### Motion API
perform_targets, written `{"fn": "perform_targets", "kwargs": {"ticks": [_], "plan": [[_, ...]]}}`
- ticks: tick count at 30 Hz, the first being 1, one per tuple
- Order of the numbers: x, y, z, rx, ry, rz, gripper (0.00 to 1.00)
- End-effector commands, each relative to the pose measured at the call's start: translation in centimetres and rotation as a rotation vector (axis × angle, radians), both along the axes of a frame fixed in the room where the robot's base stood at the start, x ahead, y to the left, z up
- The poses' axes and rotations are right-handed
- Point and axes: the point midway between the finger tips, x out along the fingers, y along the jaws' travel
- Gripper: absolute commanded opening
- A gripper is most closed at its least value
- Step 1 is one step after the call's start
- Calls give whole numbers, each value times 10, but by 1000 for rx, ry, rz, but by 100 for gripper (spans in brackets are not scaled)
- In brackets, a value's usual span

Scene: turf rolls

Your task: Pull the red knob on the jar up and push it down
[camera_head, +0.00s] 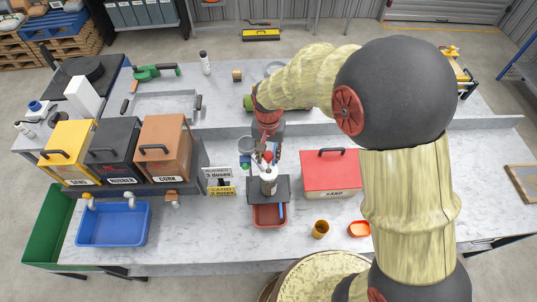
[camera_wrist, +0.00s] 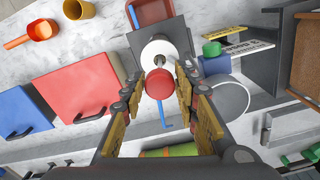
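The jar (camera_head: 268,183) is pale and stands on a dark stand (camera_head: 284,190) in the middle of the bench. Its round red knob (camera_head: 268,156) sits at the top on a short stem. In the wrist view the knob (camera_wrist: 159,84) lies between the fingertips of my gripper (camera_wrist: 159,80), with the white jar top (camera_wrist: 158,52) beyond it. My gripper is open, with a small gap visible on each side of the knob. In the head view my gripper is small and partly merged with the things around the knob, so contact is hard to judge there.
A red tray (camera_head: 268,222) sits in front of the stand. A red sand box (camera_head: 329,172) is to the right, with an ochre cup (camera_head: 320,229) and an orange scoop (camera_head: 360,229) nearby. Dose signs (camera_head: 219,176) and a cork box (camera_head: 164,148) are to the left. A blue rod (camera_wrist: 163,115) hangs close to the knob.

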Motion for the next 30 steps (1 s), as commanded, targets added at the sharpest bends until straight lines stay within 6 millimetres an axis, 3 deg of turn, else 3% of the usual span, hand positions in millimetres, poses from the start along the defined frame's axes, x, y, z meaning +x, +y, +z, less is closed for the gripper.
{"fn": "perform_targets", "kwargs": {"ticks": [15, 30], "plan": [[0, 0, 0, 0, 0, 0, 0], [0, 0, -4, 0, 0, 0, 0]]}}
